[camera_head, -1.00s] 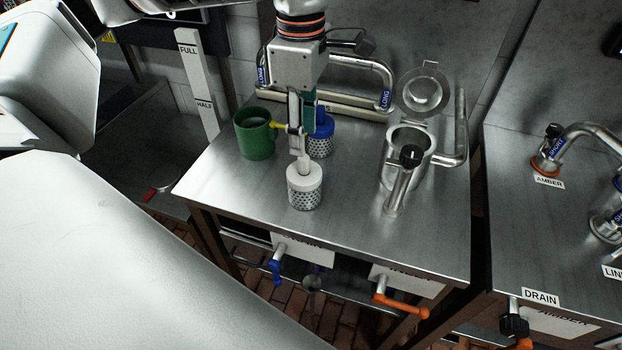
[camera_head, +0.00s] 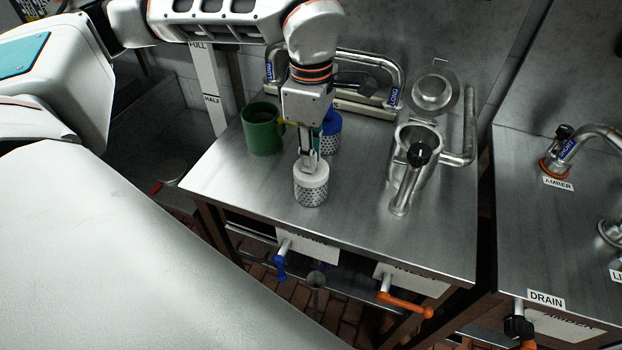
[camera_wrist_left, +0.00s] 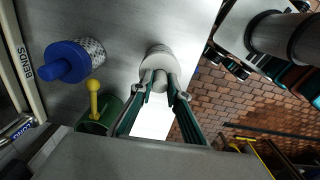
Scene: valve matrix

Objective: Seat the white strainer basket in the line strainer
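The white strainer basket (camera_head: 311,186), a perforated cup with a white top, stands upright near the front of the steel table. My left gripper (camera_head: 308,160) points down over it. In the left wrist view the left gripper's fingertips (camera_wrist_left: 161,86) lie either side of the basket's white knob (camera_wrist_left: 160,77). I cannot tell whether they press on it. The line strainer (camera_head: 419,144) is an open steel cylinder to the right, its round lid (camera_head: 434,90) swung back. A black knob stands at its front. My right gripper is not in view.
A blue-topped basket (camera_head: 330,132) stands close behind the gripper; it also shows in the left wrist view (camera_wrist_left: 70,60). A green mug (camera_head: 261,130) is to its left. Bent steel pipes stand at the back. The tabletop between white basket and strainer is clear.

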